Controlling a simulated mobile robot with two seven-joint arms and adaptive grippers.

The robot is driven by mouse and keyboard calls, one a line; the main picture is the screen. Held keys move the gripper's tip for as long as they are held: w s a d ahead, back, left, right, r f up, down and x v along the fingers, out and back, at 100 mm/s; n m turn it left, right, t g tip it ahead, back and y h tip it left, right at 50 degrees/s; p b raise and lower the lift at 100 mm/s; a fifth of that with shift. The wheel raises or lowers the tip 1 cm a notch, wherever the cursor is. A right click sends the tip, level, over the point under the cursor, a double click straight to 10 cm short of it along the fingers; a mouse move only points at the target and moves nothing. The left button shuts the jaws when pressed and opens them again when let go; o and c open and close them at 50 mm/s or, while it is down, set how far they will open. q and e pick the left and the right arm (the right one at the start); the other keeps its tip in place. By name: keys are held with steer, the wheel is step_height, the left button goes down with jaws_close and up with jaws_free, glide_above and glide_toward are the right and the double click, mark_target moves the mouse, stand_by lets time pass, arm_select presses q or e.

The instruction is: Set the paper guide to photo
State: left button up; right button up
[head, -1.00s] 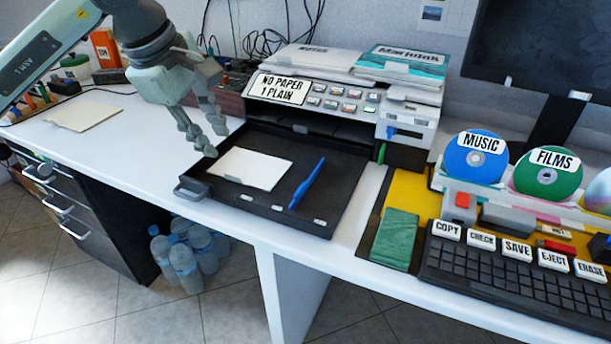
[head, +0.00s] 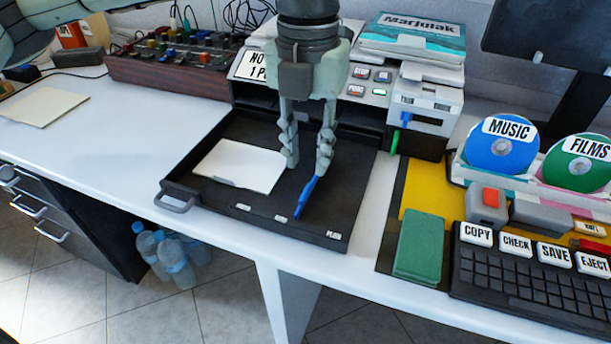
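The paper guide (head: 304,199) is a blue bar in the black paper tray (head: 190,190), to the right of a white sheet (head: 240,166). Three small labels line the tray's front edge; they are too small to read surely. My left gripper (head: 307,160) points down over the tray, open, its two fingers apart. Its right finger is close to the guide's far end and hides part of it; I cannot tell whether they touch. The printer (head: 425,105) stands behind the tray, its display partly hidden by my gripper. My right gripper is not in view.
A green pad (head: 418,246) and a black keyboard (head: 525,280) lie right of the tray. Discs marked MUSIC (head: 502,147) and FILMS (head: 580,163) stand behind. A mixer box (head: 175,70) is at the back left. The white desk left of the tray is mostly clear.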

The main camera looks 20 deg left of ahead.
mark_target(306, 187)
arm_select(q)
step_height(306, 187, down, 6)
steer(key=shift+f, duration=0.15)
steer(key=shift+c, duration=0.3)
jaws_close()
steer(key=shift+a, duration=0.1)
